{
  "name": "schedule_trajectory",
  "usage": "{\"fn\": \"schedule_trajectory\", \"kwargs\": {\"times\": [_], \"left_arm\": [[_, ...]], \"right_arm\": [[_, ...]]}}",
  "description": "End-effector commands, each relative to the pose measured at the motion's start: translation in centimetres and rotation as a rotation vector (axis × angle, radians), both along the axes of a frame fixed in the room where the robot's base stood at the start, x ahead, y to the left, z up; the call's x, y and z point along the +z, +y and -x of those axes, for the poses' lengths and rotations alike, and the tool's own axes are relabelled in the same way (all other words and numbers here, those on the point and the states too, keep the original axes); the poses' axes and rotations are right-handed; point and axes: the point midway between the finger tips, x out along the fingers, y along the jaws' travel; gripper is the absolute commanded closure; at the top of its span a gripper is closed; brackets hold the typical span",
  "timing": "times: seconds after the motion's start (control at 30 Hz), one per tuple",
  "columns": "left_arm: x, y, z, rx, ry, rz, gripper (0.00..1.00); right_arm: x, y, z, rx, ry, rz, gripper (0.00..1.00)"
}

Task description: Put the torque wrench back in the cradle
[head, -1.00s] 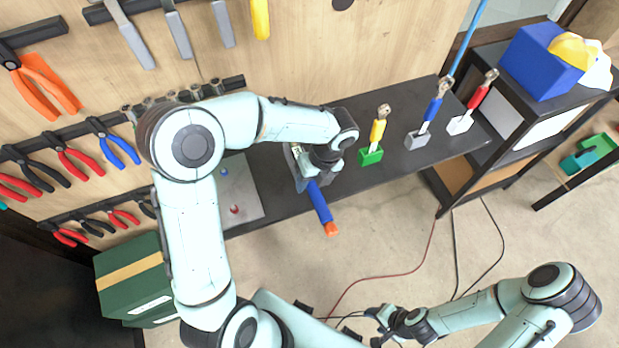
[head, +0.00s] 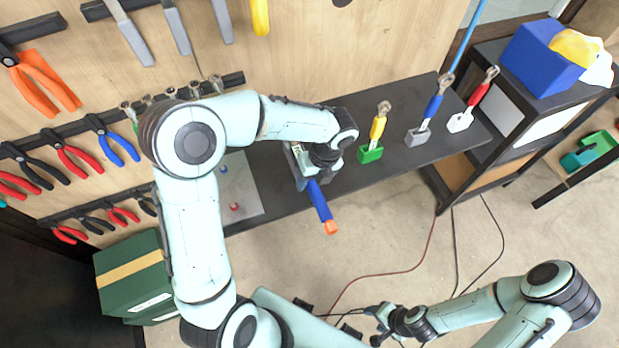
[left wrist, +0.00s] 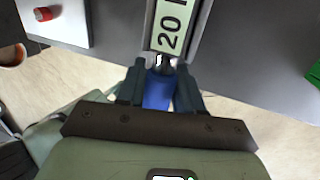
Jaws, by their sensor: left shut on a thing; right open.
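The torque wrench's blue handle (head: 319,200) with its orange end sticks out over the front edge of the dark shelf. The handle also shows in the left wrist view (left wrist: 158,92). My left gripper (left wrist: 158,86) is shut on it, with one finger on each side. A grey-sided holder, which looks like the cradle (left wrist: 199,28), lies straight ahead of the fingers around a pale strip marked "20". I cannot tell how far the wrench sits in it. In the head view my left gripper (head: 313,178) and wrist hide most of this spot. My right gripper (head: 377,325) is open and empty, low over the floor.
The dark shelf (head: 300,205) holds a grey plate (head: 240,190) on the left. To the right stand green (head: 371,154), grey (head: 418,140) and white (head: 459,124) blocks with upright tools. Pliers hang on the wall. A red cable lies on the floor.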

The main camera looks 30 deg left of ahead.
Motion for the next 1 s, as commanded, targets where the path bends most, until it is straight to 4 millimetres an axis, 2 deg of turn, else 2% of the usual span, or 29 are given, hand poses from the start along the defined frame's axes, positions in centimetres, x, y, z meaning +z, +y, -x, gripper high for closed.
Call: {"fn": "schedule_trajectory", "kwargs": {"times": [0.5, 0.53, 0.6, 0.63, 0.87, 1.0], "left_arm": [[-0.71, -0.02, -0.03, 0.0, -0.001, 0.0, 1.0], [-0.72, -0.02, -0.02, 0.0, -0.001, 0.001, 0.61], [-0.71, -0.01, -0.02, 0.0, 0.0, 0.0, 0.39], [-0.71, -0.01, -0.02, 0.0, 0.0, 0.0, 0.35], [-0.8, -0.01, 0.06, 0.0, 0.003, 0.0, 0.35], [-0.17, -0.14, -0.14, 0.0, -0.001, 0.001, 0.35]], "right_arm": [[-0.31, 0.0, 0.26, 0.0, 0.003, 0.0, 0.45], [-0.31, 0.0, 0.27, 0.0, 0.003, 0.0, 0.45], [-0.29, 0.0, 0.24, 0.0, 0.002, 0.0, 0.45], [-0.29, 0.01, 0.24, 0.0, 0.002, 0.0, 0.45], [-0.28, 0.0, 0.24, 0.0, 0.002, 0.0, 0.45], [-0.14, 0.0, 0.12, 0.0, 0.001, 0.0, 0.45]]}}
